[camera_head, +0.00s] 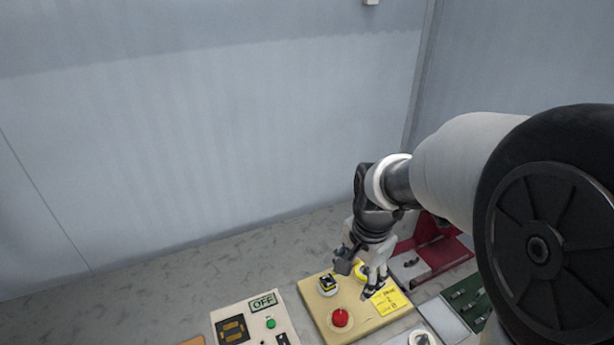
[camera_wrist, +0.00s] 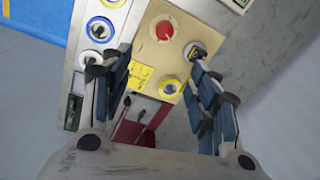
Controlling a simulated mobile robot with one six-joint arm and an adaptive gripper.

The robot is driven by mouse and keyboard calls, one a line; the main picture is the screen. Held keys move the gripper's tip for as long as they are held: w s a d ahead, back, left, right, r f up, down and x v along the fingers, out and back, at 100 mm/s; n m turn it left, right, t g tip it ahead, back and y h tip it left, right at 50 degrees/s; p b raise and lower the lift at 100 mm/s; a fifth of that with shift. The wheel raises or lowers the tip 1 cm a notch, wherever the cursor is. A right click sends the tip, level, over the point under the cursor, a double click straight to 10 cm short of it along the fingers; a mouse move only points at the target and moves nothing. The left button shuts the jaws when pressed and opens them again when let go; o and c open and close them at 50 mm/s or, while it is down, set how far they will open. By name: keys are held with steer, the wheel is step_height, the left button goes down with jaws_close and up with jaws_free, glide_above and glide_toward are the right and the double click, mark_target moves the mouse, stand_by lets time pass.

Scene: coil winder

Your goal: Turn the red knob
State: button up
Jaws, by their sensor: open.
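The red knob (camera_head: 340,318) sits near the front of a beige panel (camera_head: 312,292). In the wrist view the red knob (camera_wrist: 164,30) shows above the space between my fingertips, with nothing touching it. My gripper (camera_head: 361,277) is over the back part of the panel, behind the knob in the head view. In the wrist view my gripper (camera_wrist: 159,60) is open, its two fingers wide apart with nothing between them. The exact height of the fingertips over the panel is hard to tell.
The panel also carries a black switch (camera_head: 328,284), a yellow-ringed control (camera_wrist: 169,87) and a yellow note (camera_head: 388,299). A box marked OFF (camera_head: 263,302) stands to the left. A red bracket (camera_head: 440,250) stands behind to the right. A grey wall (camera_head: 200,130) rises behind.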

steer(key=m, duration=0.2)
glide_toward(341, 316)
steer(key=shift+g, duration=0.3)
steer(key=f+b, duration=0.1)
steer(key=f, duration=0.2)
steer(key=f+b, duration=0.2)
steer(key=w+f+b, duration=0.1)
steer(key=f+b, duration=0.1)
steer(key=f, duration=0.1)
steer(key=shift+f, duration=0.3)
steer(key=c, duration=1.1)
steer(key=shift+o, duration=0.2)
